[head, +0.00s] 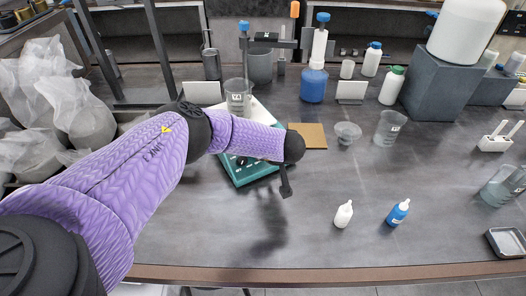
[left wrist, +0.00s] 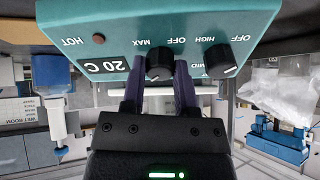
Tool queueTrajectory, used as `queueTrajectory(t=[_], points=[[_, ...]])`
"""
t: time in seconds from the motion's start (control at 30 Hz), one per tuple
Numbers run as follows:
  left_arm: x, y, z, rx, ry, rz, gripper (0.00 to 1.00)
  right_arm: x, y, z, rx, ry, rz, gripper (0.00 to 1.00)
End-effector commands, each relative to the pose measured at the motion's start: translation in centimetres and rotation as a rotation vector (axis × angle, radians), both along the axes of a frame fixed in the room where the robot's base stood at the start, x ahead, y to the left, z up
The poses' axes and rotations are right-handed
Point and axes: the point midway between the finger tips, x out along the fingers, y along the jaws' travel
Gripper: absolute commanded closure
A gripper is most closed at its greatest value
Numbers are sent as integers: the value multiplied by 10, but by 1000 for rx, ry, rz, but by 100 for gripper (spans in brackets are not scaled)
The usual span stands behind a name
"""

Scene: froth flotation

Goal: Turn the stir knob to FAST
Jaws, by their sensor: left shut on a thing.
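The teal stirrer hotplate (head: 243,178) stands left of centre in the head view, mostly covered by my left arm. In the left wrist view its teal front panel (left wrist: 195,30) appears upside down, with a "20 C" display (left wrist: 104,66) and two black knobs. My left gripper (left wrist: 156,72) is shut on the knob (left wrist: 159,58) beside the words OFF and MAX, one finger on each side. The other knob (left wrist: 221,60), beside OFF, MID and HIGH, is free. I cannot read the word FAST. My right gripper is in neither view.
A beaker marked V4 (head: 237,98) stands by the hotplate's far side. A brown square mat (head: 309,135), a glass bowl (head: 347,132) and a beaker (head: 389,128) are to the right. White (head: 343,215) and blue (head: 397,212) dropper bottles stand nearer the front. The front middle is clear.

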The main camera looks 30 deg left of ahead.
Motion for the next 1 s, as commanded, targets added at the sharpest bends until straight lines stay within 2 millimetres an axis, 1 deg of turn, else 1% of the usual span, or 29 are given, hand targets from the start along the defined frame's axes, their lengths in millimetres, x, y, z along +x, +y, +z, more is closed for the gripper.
queueTrajectory(t=[0.13, 0.17, 0.2, 0.27, 0.3, 0.33, 0.57, 0.67, 0.77, 0.9, 1.0], points=[[1, 0, 1, 0, -3, 1, 100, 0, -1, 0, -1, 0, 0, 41], [1, 0, 1, 0, -3, 1, 61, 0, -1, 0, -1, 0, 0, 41], [1, 0, 1, 0, -3, 1, 52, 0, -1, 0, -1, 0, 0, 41], [1, 0, 1, 0, -3, 1, 40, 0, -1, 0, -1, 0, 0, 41], [1, 0, 1, 0, -3, 1, 31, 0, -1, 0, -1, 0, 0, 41], [0, 0, 1, 0, -2, 1, 27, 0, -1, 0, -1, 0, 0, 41], [0, 0, 0, 0, -2, 1, 27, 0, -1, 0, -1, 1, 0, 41], [-1, -3, 5, -1, -2, 1, 27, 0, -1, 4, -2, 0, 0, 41], [-7, -12, 19, -2, -2, -2, 27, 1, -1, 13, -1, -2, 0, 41], [-18, -31, 44, -1, -3, -3, 27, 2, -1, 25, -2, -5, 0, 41], [-26, -44, 60, -1, -2, -2, 27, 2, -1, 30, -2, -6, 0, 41]])
